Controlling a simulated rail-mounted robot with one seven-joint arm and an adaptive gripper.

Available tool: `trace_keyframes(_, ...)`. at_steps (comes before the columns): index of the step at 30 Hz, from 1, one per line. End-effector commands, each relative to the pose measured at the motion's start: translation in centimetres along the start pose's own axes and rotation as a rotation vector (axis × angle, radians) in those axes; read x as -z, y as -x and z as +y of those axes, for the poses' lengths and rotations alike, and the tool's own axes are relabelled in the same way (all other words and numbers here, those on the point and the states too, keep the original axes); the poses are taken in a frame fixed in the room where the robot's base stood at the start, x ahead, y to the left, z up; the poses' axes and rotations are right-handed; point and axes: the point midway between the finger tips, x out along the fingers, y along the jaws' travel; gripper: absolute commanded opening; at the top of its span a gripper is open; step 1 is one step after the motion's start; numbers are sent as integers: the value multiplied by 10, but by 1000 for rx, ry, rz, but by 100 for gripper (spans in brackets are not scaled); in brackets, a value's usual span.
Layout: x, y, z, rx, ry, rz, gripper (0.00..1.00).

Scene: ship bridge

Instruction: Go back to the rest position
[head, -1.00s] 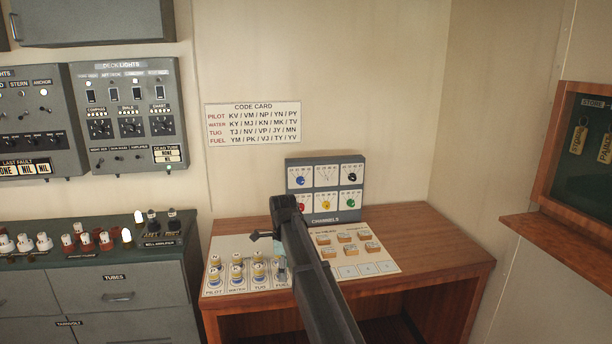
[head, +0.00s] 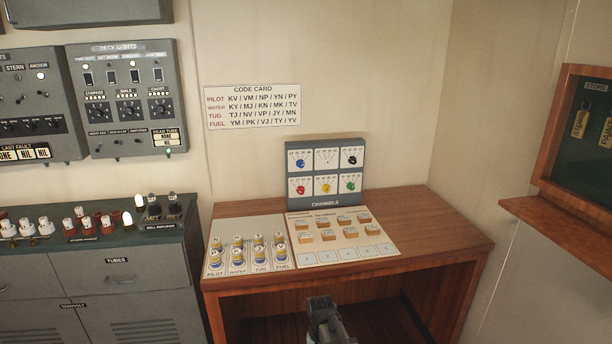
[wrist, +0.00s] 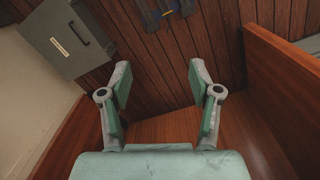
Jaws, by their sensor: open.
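My gripper (wrist: 160,88) shows in the wrist view with its two green-padded fingers wide apart and nothing between them. It points at brown wooden boards, clear of any object. In the head view, a dark part of my arm (head: 325,322) shows at the bottom edge, in front of the wooden desk (head: 435,225). The gripper's fingers cannot be made out there.
On the desk stand the grey channels panel (head: 326,203), a card with several yellow-banded pieces (head: 258,262), and a board with several wooden blocks (head: 375,251). A grey drawer cabinet (head: 60,275) stands left. A wood-framed board (head: 560,140) hangs right.

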Motion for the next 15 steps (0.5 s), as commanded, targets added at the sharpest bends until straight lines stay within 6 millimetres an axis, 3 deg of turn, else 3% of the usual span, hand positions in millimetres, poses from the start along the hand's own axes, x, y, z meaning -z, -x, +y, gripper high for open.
trace_keyframes(1, -25, -22, 18, -10, 45, -26, 63)
trace_keyframes(6, -86, -82, 64, -29, 185, -101, 63)
trace_keyframes(15, -210, -158, 139, -41, 317, -260, 63)
